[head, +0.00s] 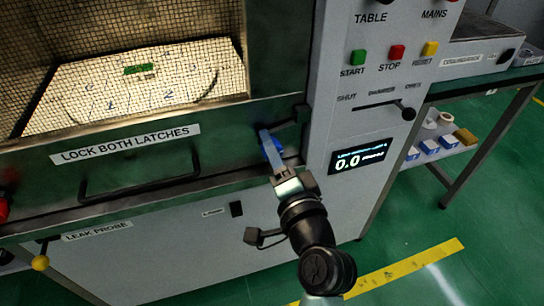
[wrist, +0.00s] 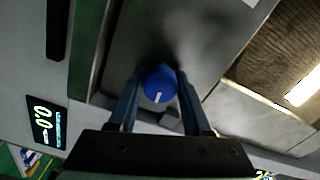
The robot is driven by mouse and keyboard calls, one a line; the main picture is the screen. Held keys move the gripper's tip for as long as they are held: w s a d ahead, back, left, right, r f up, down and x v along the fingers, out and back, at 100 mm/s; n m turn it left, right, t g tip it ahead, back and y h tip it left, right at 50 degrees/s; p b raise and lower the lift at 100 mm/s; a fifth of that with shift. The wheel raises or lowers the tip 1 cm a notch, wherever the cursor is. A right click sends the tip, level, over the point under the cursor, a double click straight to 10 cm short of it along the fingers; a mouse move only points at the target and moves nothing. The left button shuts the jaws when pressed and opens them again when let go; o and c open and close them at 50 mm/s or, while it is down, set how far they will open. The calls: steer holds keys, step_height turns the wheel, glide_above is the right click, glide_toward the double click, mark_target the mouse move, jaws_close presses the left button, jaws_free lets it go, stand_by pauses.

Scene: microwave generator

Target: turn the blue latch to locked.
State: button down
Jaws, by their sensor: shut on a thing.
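The blue latch (wrist: 159,84) is a round knob with a white mark on its face, on the front of the grey door. In the wrist view it sits between the two fingers of my gripper (wrist: 157,90), which are shut on its sides. The white mark runs from the knob's middle toward the gripper palm. In the head view my gripper (head: 270,148) reaches up to the right end of the door, and only a part of the blue latch (head: 278,145) shows beside the fingers.
The door has a label "LOCK BOTH LATCHES" (head: 125,145) and a black handle (head: 140,185). To the right stand a display (head: 361,158) reading 0.0, a black lever (head: 406,112) and START (head: 358,57), STOP (head: 397,52) buttons. A red knob (head: 3,209) is at the far left.

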steer(key=n+b, duration=0.2)
steer(key=n, duration=0.2)
steer(key=shift+d, duration=0.15)
steer(key=shift+n+b, duration=0.4)
steer(key=shift+b, duration=0.05)
steer(key=shift+r, duration=0.2)
steer(key=shift+c, duration=1.8)
jaws_free()
steer(key=shift+f, duration=0.1)
steer(key=v, duration=1.3)
